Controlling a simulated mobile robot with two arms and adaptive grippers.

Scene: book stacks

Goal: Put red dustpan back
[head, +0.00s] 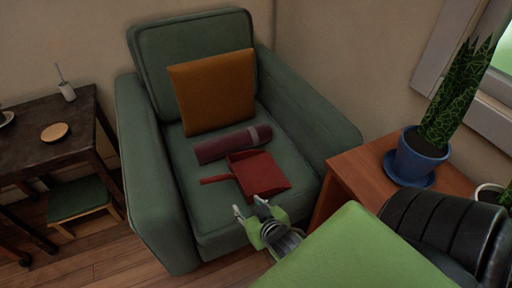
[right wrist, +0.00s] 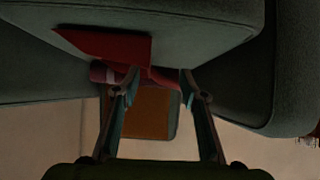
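The red dustpan (head: 258,174) lies on the seat of the green armchair (head: 203,218), near the front edge, its handle pointing left. My right gripper (head: 250,205) is open and empty in front of the seat, just short of the dustpan in the head view. In the right wrist view the gripper (right wrist: 158,85) has its fingers spread, and the red dustpan (right wrist: 105,45) shows upside down beyond them, apart from the fingers. My left gripper is not in view.
A rolled maroon mat (head: 225,146) lies behind the dustpan, before an orange cushion (head: 213,92). A wooden side table (head: 360,172) with a blue plant pot (head: 417,160) stands right. A dark table (head: 80,115) and green-topped stool (head: 78,198) stand left.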

